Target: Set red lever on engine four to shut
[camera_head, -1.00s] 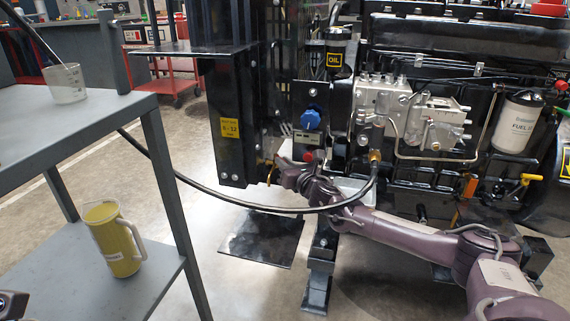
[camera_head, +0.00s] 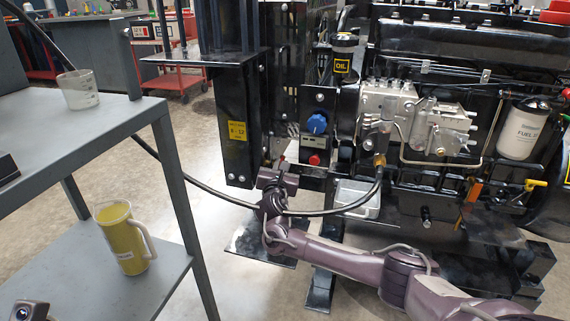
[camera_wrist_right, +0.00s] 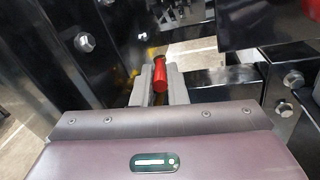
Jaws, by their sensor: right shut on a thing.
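In the right wrist view, a red lever (camera_wrist_right: 160,75) with a rounded red grip sits between the two grey fingers of my right gripper (camera_wrist_right: 160,88), which is shut on it. The lever stands nearly upright in this view. In the head view, my right gripper (camera_head: 279,172) is low beside the black post, left of the small panel with a blue knob (camera_head: 317,123) and a red button (camera_head: 314,160). The lever is hidden there by the gripper. No engine number is readable. My left gripper's fingers are not in view.
The engine block with a fuel filter (camera_head: 522,130) and a yellow-handled valve (camera_head: 530,186) is at right. A grey shelf (camera_head: 60,130) with a beaker (camera_head: 78,90) and yellow jug (camera_head: 124,238) stands at left.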

